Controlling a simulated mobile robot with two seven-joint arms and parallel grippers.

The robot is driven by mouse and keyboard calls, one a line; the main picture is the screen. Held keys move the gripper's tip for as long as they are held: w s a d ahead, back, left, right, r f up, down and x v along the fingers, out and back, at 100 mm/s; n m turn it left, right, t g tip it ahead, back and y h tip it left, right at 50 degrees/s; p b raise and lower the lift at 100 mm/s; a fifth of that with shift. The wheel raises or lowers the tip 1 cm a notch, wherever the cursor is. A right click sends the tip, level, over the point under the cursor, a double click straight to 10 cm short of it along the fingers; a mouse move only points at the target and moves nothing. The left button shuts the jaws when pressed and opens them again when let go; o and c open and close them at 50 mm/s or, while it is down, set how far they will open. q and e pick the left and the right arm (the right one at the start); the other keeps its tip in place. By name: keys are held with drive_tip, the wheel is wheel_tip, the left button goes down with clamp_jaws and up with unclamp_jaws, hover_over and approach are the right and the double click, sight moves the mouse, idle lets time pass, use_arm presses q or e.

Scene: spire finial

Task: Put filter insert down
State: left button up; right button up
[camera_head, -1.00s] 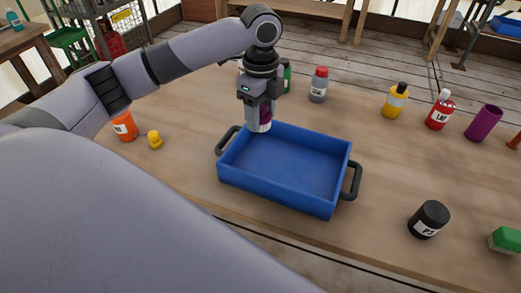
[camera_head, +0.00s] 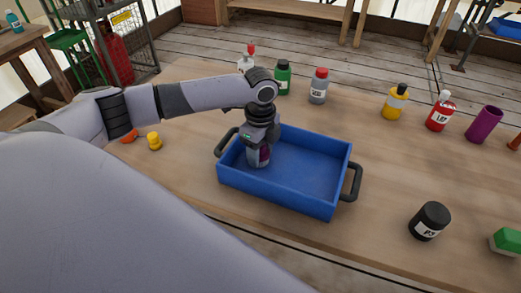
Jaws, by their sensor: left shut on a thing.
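My left gripper (camera_head: 258,160) reaches down into the left part of the blue tray (camera_head: 325,203). It is shut on the filter insert (camera_head: 265,154), a small purple and pale thing mostly hidden by the fingers. The insert is low inside the tray, near its left end. I cannot tell whether it touches the tray floor. The rest of the tray is empty. My right gripper is not in view.
The tray has dark handles at both ends. A yellow object (camera_head: 154,141) and a partly hidden orange container (camera_head: 130,136) lie left. Green (camera_head: 283,77), grey (camera_head: 318,86), yellow (camera_head: 395,102) and red (camera_head: 439,111) bottles stand behind. A black jar (camera_head: 430,221) stands right.

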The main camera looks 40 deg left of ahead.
use_arm(q)
drive_tip(key=shift+f, duration=0.15)
drive_tip(key=o, duration=1)
wheel_tip(320, 180, up, 12)
drive_tip(key=shift+r, duration=0.2)
